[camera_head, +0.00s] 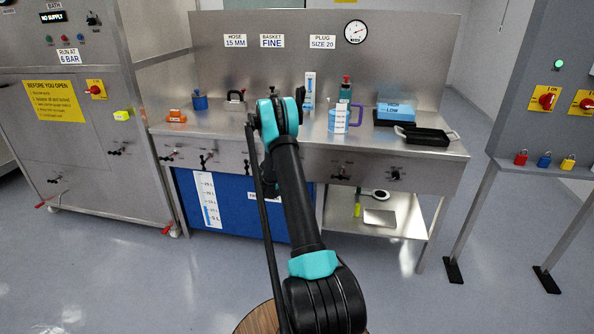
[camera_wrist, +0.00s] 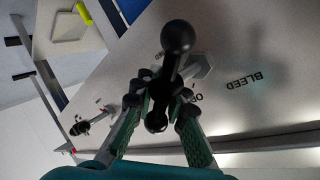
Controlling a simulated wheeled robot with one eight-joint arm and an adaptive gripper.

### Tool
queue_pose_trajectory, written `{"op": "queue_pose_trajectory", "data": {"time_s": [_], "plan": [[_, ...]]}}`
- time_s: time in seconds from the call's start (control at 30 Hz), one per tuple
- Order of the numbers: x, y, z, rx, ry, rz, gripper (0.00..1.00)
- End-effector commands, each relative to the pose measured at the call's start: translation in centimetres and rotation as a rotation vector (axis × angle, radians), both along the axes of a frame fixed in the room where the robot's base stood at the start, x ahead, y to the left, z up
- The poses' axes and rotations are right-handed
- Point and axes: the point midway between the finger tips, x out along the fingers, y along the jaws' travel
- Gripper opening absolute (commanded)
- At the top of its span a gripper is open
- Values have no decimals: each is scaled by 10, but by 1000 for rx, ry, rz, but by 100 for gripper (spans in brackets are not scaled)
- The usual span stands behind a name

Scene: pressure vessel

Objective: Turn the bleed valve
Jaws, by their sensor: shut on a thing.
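The bleed valve (camera_wrist: 177,38) shows in the wrist view as a black bar handle with a ball at each end. It stands out from a grey metal panel (camera_wrist: 235,110) beside the upside-down word BLEED. My gripper (camera_wrist: 161,95) has its two fingers on either side of the handle's middle and is shut on it. Small position letters beside the handle are partly hidden by the handle and a finger. In the head view my arm blocks the sight of the gripper, and I cannot make out the bleed valve there.
Another black handle (camera_wrist: 80,128) stands to the left in the wrist view. In the head view, the steel bench (camera_head: 385,155) carries a jug (camera_head: 340,117) and a black tray (camera_head: 428,135). A blue tank (camera_head: 240,208) is under it.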

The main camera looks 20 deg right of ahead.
Motion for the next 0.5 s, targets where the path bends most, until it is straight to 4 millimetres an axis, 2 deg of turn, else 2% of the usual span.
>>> {"op": "queue_pose_trajectory", "data": {"time_s": [0.5], "plan": [[-1,-1,-13,382,-258,-7,0]]}}
